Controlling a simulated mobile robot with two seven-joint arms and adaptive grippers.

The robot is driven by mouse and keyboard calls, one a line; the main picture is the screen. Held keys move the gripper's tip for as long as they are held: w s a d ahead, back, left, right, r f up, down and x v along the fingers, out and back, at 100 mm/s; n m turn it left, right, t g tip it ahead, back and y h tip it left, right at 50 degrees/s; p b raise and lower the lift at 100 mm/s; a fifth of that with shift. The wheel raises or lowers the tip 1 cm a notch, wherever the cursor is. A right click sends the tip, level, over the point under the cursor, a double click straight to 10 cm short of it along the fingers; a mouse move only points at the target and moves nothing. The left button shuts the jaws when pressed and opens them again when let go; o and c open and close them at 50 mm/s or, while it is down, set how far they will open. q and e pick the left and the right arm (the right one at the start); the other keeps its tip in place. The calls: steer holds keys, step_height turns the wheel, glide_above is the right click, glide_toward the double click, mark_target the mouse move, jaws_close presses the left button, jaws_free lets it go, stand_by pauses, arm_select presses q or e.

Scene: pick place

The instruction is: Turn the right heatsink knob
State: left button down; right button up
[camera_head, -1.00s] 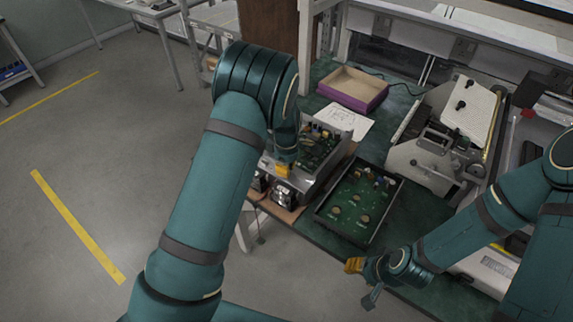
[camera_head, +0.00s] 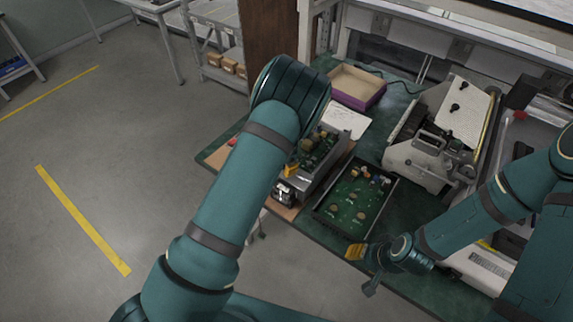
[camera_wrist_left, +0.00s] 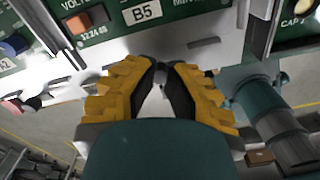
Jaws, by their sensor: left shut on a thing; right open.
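The open grey unit with green circuit boards (camera_head: 322,148) stands on the bench beyond my left forearm. A dark and silver heatsink part (camera_head: 284,193) shows at its front. My left gripper (camera_head: 291,169) is partly hidden by my arm at this unit. In the left wrist view its yellow, dark-padded fingers (camera_wrist_left: 166,68) are closed together at the pale panel edge. They are shut on a small part, apparently the knob, which they mostly hide. My right gripper (camera_head: 361,268) is open and empty, off the bench's front edge.
A black tray with a green board (camera_head: 354,203) lies right of the unit. A purple-sided box (camera_head: 357,88) and a white sheet (camera_head: 344,121) lie behind. A grey machine (camera_head: 445,130) stands at the right. Floor at left is clear.

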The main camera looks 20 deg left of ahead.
arm_select(q)
steer(key=shift+n+p, duration=0.35)
steer(key=shift+n, duration=0.45)
steer(key=c, duration=0.9)
jaws_free()
step_height(320, 180, up, 12)
